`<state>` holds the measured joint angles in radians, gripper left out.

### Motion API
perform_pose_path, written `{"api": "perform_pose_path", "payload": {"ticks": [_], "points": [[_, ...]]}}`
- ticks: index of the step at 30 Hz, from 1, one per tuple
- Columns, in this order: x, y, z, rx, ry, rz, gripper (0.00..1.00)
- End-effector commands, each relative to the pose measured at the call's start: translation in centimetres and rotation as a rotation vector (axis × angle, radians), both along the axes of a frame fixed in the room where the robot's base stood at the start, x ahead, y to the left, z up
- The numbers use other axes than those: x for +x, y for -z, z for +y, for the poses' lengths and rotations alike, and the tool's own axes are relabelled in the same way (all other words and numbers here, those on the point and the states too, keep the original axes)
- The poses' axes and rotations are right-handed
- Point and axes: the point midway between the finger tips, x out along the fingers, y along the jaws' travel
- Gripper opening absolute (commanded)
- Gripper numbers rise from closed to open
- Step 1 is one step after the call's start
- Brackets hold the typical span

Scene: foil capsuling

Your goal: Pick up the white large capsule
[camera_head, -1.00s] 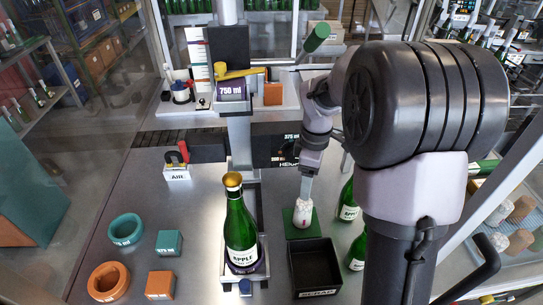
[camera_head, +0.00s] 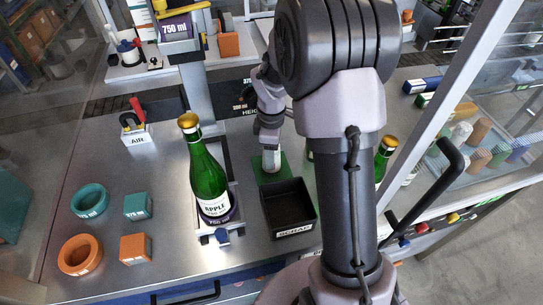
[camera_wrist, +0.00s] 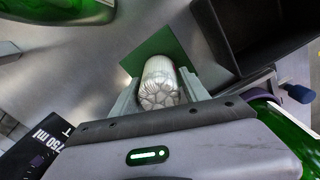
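The white large capsule (camera_wrist: 160,82) sits between the two fingers of my gripper in the wrist view, its pleated end facing the camera. My gripper (camera_wrist: 160,92) has a finger close along each side of it and looks shut on it. In the head view the capsule (camera_head: 271,161) is at the tip of my gripper (camera_head: 270,150), over the green pad (camera_head: 273,179). Whether its lower end touches the pad is hard to tell.
A black scrap bin (camera_head: 289,207) stands just in front of the pad. A green bottle (camera_head: 207,178) with a gold top stands in a holder to the left. Teal and orange rings and blocks lie farther left. Another bottle (camera_head: 384,158) shows behind my arm.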

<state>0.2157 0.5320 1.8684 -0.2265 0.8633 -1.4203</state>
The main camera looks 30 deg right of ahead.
Motion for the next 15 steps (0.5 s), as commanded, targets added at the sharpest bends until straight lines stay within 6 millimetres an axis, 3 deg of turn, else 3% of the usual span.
{"api": "perform_pose_path", "payload": {"ticks": [1,3,12,15], "points": [[0.0,0.0,0.0,0.0,0.0,0.0,0.41],[0.0,0.0,0.0,0.0,0.0,0.0,0.31],[0.0,-0.1,0.0,0.0,0.0,0.0,0.31],[0.1,-1.3,0.0,-0.001,0.0,-0.003,0.31]]}}
